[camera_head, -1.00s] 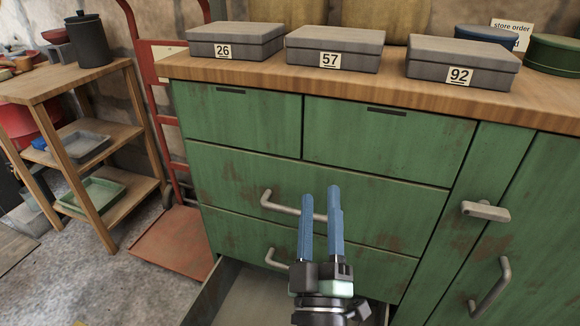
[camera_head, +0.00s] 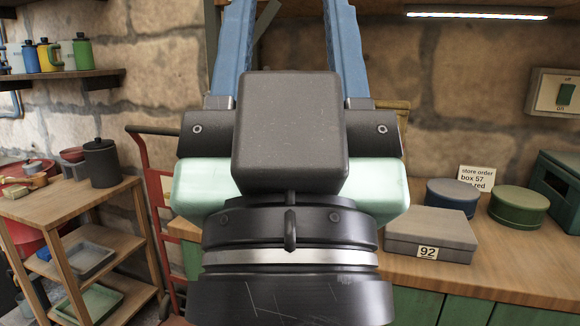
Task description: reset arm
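My gripper (camera_head: 291,45) fills the middle of the head view, raised high and close to the camera. Its two blue fingers point up and stand wide apart, with only wall between them; the tips run out of the top of the frame. Nothing is seen held in the visible part. The gripper body hides the left part of the wooden counter (camera_head: 500,283) and whatever stands there, including where boxes 26 and 57 stood in the earlier frame.
Grey box 92 (camera_head: 430,236), a blue round tin (camera_head: 452,200) and a green round tin (camera_head: 517,207) stand on the counter. A note (camera_head: 476,180) reads "store order, box 57". A switch (camera_head: 566,95) is on the right wall. A wooden shelf unit (camera_head: 75,200) and red hand truck (camera_head: 158,185) stand left.

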